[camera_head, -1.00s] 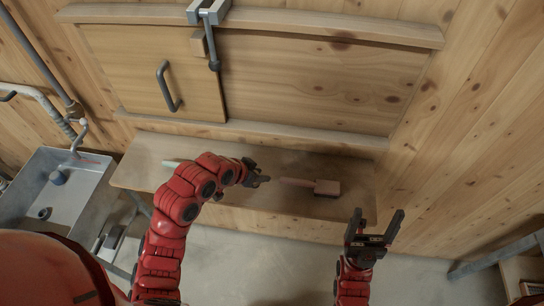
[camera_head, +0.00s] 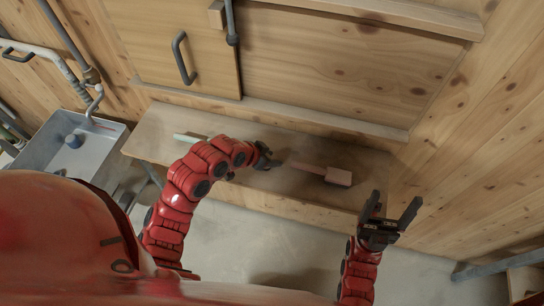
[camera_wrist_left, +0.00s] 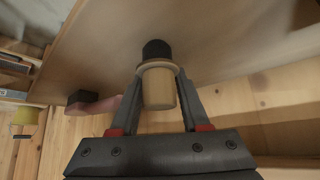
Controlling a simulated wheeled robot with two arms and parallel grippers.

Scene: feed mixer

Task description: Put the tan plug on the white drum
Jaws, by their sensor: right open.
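The tan plug (camera_wrist_left: 160,88) shows in the left wrist view as a short tan cylinder with a flange and a black end (camera_wrist_left: 156,49). My left gripper (camera_wrist_left: 160,76) has its fingers against both sides of the plug. The black end is at the bench surface; I cannot tell whether it touches. In the head view my left gripper (camera_head: 265,157) is low over the bench, and the plug cannot be made out there. My right gripper (camera_head: 388,212) is open and empty in front of the bench's right end. I cannot make out the white drum in either view.
A pink-handled brush (camera_head: 325,173) lies on the wooden bench (camera_head: 150,140), right of my left gripper. A pale green item (camera_head: 188,137) lies partly behind my left arm. A metal sink (camera_head: 50,145) stands at left. A panelled wall with a door handle (camera_head: 182,57) rises behind.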

